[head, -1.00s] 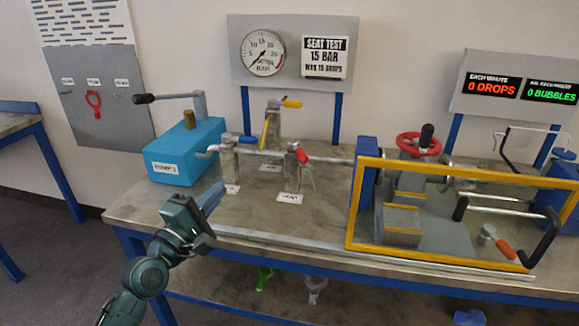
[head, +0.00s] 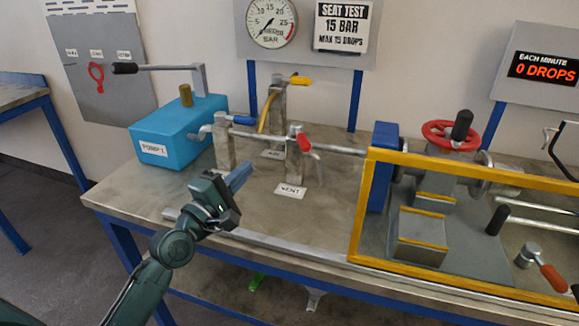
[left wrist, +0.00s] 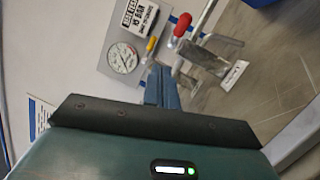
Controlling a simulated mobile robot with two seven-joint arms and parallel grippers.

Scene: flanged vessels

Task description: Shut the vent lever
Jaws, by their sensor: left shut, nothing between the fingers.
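The vent lever (head: 303,143) has a red grip and sits on top of a grey post behind the white VENT label (head: 290,191). The red grip also shows in the left wrist view (left wrist: 182,25), upper middle, beyond my fingers. My left gripper (head: 238,177) is in front of the valve posts, to the left of the vent post and apart from it. Its blue-grey fingers are together and empty; they also show in the left wrist view (left wrist: 161,88). My right gripper is in neither view.
The blue pump (head: 178,135) stands at the back left with its handle (head: 150,68) above. A blue-handled lever (head: 240,120) and a yellow-handled lever (head: 299,81) are near the vent post. A yellow guard frame (head: 368,200) bounds the right side. The bench front is clear.

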